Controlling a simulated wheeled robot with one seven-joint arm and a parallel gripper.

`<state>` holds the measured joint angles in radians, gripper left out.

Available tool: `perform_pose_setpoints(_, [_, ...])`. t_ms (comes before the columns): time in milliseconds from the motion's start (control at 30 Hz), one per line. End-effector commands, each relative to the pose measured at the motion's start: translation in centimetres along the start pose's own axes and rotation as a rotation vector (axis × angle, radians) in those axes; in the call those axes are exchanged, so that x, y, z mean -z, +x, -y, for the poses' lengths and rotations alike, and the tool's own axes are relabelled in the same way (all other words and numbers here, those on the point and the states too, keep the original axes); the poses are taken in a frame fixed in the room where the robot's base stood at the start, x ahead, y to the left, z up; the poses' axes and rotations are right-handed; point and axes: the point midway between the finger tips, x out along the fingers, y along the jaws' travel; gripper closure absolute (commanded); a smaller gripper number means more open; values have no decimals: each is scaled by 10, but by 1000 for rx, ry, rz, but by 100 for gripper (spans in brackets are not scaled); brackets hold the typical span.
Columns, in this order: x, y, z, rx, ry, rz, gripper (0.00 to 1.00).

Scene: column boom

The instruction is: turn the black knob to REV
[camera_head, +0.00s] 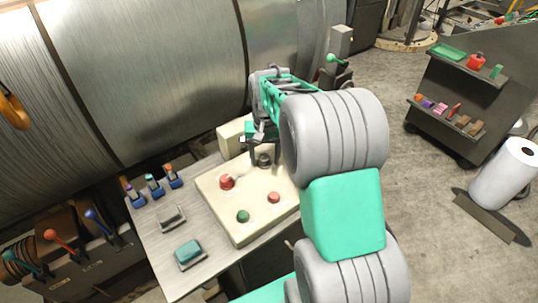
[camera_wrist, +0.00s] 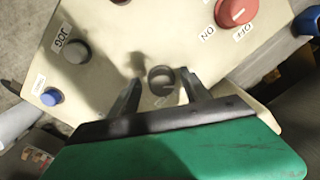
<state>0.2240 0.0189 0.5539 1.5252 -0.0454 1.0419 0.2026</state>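The black knob (camera_wrist: 161,79) sits on the cream control panel (camera_wrist: 115,50), in the middle of the wrist view. A small pale label lies just below it, too blurred to read. My gripper (camera_wrist: 160,90) is open, with one dark finger on each side of the knob and a gap visible on both sides. I cannot tell how far the fingertips are above the panel. In the head view the black knob (camera_head: 264,160) shows at the panel's back edge, just under my gripper (camera_head: 262,148).
A red rotary knob marked ON and OFF (camera_wrist: 237,12), a grey button by a JOG label (camera_wrist: 75,52) and a blue button (camera_wrist: 51,97) are nearby. The panel stands on a grey table (camera_head: 165,245) with small blue-based levers (camera_head: 153,184). A large metal drum (camera_head: 150,70) stands behind.

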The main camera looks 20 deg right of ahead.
Motion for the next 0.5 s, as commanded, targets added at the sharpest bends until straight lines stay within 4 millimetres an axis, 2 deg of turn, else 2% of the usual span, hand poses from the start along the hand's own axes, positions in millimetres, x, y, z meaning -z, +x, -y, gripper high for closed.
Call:
perform_pose_setpoints(267, [7,-2,-3,6,0,1,45])
perform_pose_setpoints(367, [10,-14,-6,8,1,1,45])
perform_pose_setpoints(500, [11,-43,-8,9,2,2,45])
